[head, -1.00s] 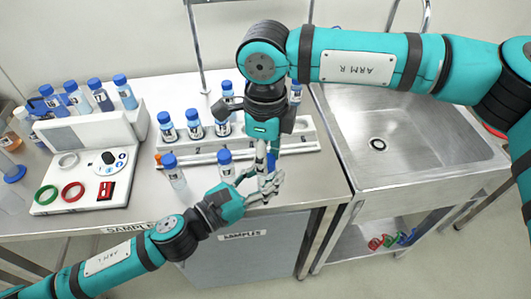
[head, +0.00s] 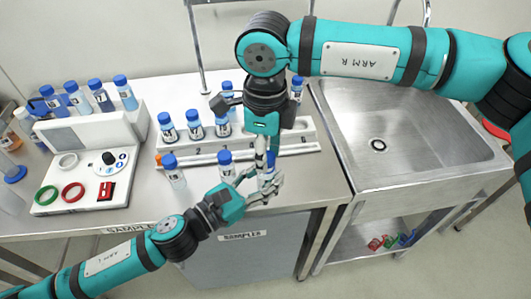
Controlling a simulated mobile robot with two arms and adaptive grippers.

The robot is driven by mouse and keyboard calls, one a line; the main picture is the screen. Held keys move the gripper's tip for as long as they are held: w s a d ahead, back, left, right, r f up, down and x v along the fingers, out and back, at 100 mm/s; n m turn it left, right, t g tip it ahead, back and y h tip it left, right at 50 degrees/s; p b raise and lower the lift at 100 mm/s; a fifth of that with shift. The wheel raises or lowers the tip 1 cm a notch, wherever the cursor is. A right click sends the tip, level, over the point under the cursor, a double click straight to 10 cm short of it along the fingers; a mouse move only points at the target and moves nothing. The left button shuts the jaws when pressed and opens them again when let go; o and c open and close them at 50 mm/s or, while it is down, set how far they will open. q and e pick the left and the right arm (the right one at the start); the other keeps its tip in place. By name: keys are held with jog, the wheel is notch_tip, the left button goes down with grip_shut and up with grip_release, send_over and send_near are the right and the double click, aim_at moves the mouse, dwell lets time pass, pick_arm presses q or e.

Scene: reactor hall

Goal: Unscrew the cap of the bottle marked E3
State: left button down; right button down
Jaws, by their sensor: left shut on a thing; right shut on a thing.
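A small bottle (head: 268,179) is between the fingers of my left gripper (head: 266,187), at the front edge of the bench. My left gripper comes in from the lower left and is shut on it. My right gripper (head: 267,158) points down from above and is shut on the blue cap (head: 272,158) at the bottle's top. The fingers hide much of the bottle and cap. I cannot read the bottle's marking, and I cannot tell whether the cap is still seated on the neck.
A white rack (head: 305,134) with numbered places holds blue-capped bottles. Two more bottles (head: 175,177) (head: 226,167) stand in front of it. A white device (head: 120,192) with coloured rings is at left. A steel sink (head: 420,130) is at right.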

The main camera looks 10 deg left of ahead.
jog(key=shift+r, duration=0.45)
